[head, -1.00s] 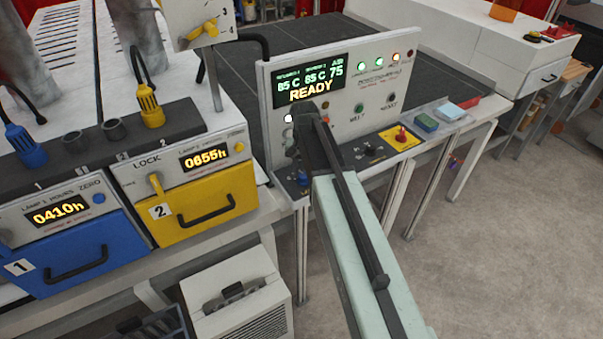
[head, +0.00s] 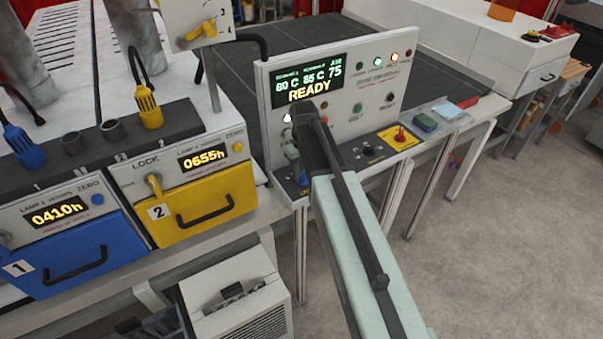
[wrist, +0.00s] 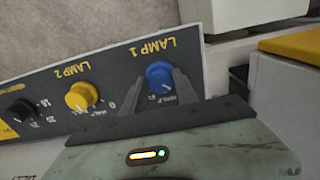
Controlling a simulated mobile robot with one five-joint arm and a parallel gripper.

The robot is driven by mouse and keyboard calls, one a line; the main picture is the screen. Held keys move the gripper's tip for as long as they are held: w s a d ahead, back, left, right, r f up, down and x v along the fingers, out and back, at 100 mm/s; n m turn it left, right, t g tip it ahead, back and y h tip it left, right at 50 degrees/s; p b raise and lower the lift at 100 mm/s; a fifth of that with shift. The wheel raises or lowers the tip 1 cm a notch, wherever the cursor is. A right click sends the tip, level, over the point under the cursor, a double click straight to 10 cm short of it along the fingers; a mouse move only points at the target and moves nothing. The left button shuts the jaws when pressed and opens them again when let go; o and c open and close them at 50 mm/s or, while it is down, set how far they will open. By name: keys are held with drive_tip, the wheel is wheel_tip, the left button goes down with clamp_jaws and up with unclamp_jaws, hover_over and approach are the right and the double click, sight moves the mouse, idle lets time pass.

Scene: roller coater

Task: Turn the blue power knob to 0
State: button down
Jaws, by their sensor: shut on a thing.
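The blue knob (wrist: 158,75) sits on the grey panel under the upside-down label LAMP 1 in the wrist view. My gripper (wrist: 162,82) has its two dark fingers on either side of it, shut on it. The small scale marks beside the knob are partly covered by the fingers, and I cannot read its setting. In the head view a blue knob (head: 303,179) shows at the front left of the control panel, beside my arm. My fingertips are mostly hidden there by my own arm.
The yellow LAMP 2 knob (wrist: 81,96) and a black knob (wrist: 19,111) stand along the same panel. The upright console (head: 340,120) reads 80 C, 85 C, 75 and READY. A red knob on a yellow plate (head: 399,138) is farther right. A yellow drawer (head: 190,205) is left.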

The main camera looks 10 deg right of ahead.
sight(303, 175)
drive_tip(key=shift+w, duration=0.1)
idle(0.5)
drive_tip(key=c, duration=0.9)
unclamp_jaws()
drive_tip(key=shift+c, duration=0.2)
wheel_tip(303, 175, up, 8)
drive_tip(key=p, duration=0.8)
drive_tip(key=shift+f, duration=0.1)
